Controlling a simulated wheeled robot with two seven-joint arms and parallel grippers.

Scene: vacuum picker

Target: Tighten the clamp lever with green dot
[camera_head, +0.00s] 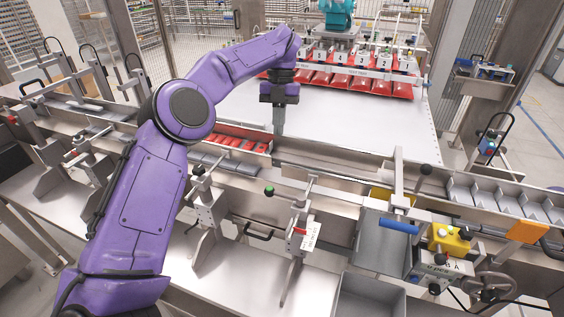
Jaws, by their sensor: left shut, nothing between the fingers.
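The clamp lever with the green dot (269,190) shows in the head view at the centre, in front of the conveyor rail. Its arm runs right to an upright metal clamp post (299,232) with a white tag and a small red part. My left gripper (279,132) points down above the far side of the conveyor channel, beyond the green dot and apart from it. Its fingers are shut and empty. My right gripper is out of the picture.
A red tray (238,143) sits in the channel left of my gripper. A black-knobbed lever (198,170) stands left of the green dot. A blue handle (399,226) and a grey bin (368,296) are at the right. The white table (345,118) behind is mostly clear, with red packs at its back.

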